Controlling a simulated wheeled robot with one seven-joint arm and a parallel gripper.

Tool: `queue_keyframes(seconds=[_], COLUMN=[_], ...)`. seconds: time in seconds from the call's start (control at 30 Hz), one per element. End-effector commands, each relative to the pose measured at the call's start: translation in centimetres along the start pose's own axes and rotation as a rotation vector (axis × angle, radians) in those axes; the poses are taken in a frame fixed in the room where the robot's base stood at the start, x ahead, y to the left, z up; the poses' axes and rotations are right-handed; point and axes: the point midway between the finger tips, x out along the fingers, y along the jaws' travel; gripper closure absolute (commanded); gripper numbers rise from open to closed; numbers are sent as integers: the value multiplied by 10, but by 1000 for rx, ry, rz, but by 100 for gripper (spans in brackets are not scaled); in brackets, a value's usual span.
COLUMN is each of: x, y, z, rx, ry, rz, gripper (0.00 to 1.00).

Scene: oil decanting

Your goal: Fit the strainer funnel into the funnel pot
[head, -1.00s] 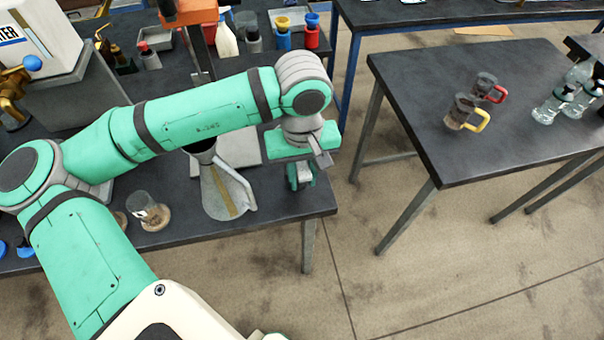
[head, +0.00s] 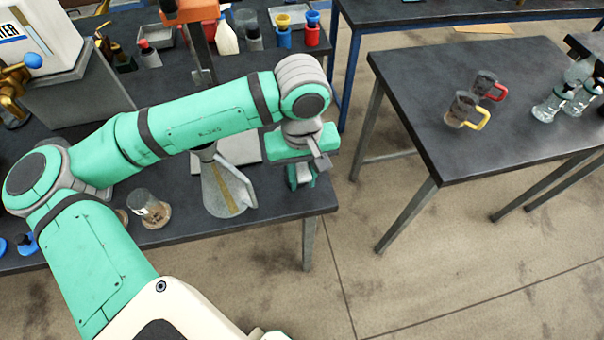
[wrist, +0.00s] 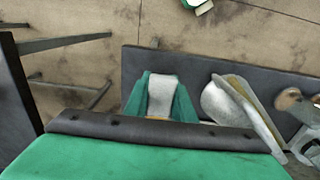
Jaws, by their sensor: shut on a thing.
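The funnel pot (head: 217,193) is a clear cone-shaped vessel with an amber strip and a side handle. It stands near the table's front edge, its upper part partly behind my arm; it also shows in the wrist view (wrist: 218,101). My gripper (head: 301,176) is to the right of the pot, over the table's right end, and apart from it. In the wrist view its green fingers (wrist: 160,112) are closed around a pale grey piece (wrist: 162,90), which I take to be the strainer funnel. The rest of that piece is hidden by my wrist and fingers.
A glass jar with brown contents (head: 152,212) stands left of the pot. A grey stand plate (head: 238,150) is behind it. Colored cups (head: 283,35) are at the back. A separate table with mugs (head: 463,110) and bottles is at right; floor lies between.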

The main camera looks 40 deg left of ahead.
Motion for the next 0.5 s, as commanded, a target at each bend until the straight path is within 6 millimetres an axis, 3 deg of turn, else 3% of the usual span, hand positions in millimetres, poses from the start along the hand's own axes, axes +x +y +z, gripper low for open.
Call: queue_keyframes(seconds=[0.5], x=[16], y=[0], z=[0], rx=[0], ry=[-1], rz=[0], gripper=[99])
